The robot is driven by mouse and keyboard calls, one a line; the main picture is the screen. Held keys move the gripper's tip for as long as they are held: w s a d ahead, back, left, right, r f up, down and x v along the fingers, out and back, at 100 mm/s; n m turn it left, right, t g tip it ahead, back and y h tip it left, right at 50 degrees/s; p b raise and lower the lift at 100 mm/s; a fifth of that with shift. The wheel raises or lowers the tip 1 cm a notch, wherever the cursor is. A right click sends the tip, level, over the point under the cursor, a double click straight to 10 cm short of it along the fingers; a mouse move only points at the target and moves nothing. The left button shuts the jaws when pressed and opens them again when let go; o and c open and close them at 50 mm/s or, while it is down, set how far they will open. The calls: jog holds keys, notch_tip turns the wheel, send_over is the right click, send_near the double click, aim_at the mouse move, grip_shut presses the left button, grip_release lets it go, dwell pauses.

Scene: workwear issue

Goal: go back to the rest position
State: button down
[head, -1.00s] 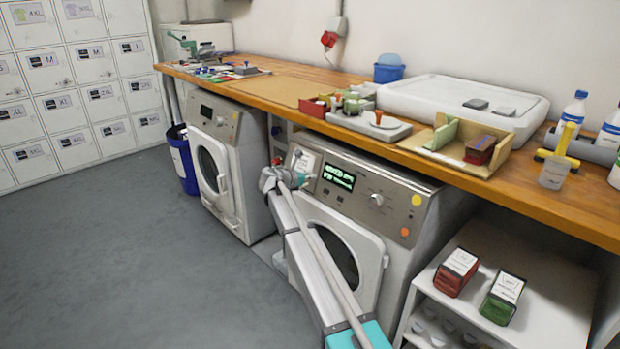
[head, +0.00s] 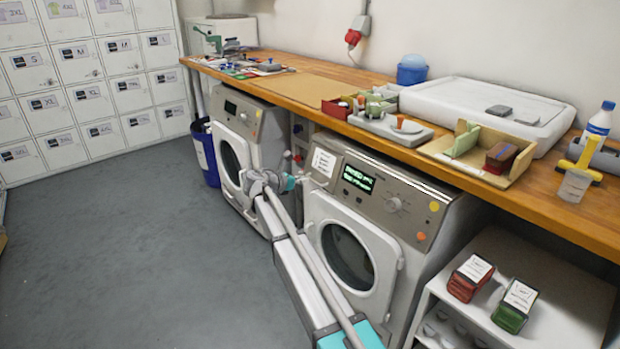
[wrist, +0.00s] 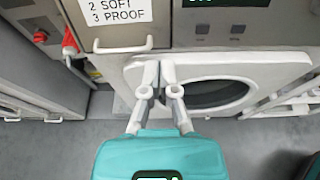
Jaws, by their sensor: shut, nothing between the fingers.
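My gripper (wrist: 158,85) shows in the wrist view with its two pale fingers together, shut and empty. It hangs in front of the right-hand washing machine, with the machine's round door (wrist: 215,95) just beyond and to the right. In the head view my arm reaches up from the bottom, and its end is near the gap between the left machine (head: 238,150) and the right machine (head: 385,205). The fingertips are hard to make out in the head view.
A white shelf (head: 560,290) at right carries a red box (head: 470,278) and a green box (head: 515,305). A blue bin (head: 205,155) stands at left. The grey floor at left is clear.

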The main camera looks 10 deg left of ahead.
jog(key=shift+s, duration=0.1)
dwell(0.3)
jog(key=s+d+f+m+g+y, duration=0.1)
jog(key=s+d+f+m+g, duration=0.15)
jog(key=s+d+m, duration=0.4)
jog(key=s+d+f+m+g+y, duration=0.1)
jog(key=s+d+f+m+g, duration=0.2)
jog(key=d, duration=0.7)
jog(key=s+d+f+m+g+y, duration=0.1)
jog(key=s+d+f+m+g, duration=0.2)
jog(key=s+d, duration=0.45)
jog(key=s+d+f+m+g+y, duration=0.1)
jog(key=s+d+f+m+y, duration=0.15)
jog(key=s+d+m, duration=0.5)
jog(key=s+d+f+m+g+y, duration=0.15)
jog(key=s+d+m+y, duration=0.25)
jog(key=s+m, duration=0.6)
notch_tip(320, 180, up, 27)
jog(key=s+n+p, duration=0.2)
jog(key=p, duration=2.5)
jog(key=shift+a+f, duration=0.15)
jog(key=shift+a, duration=0.05)
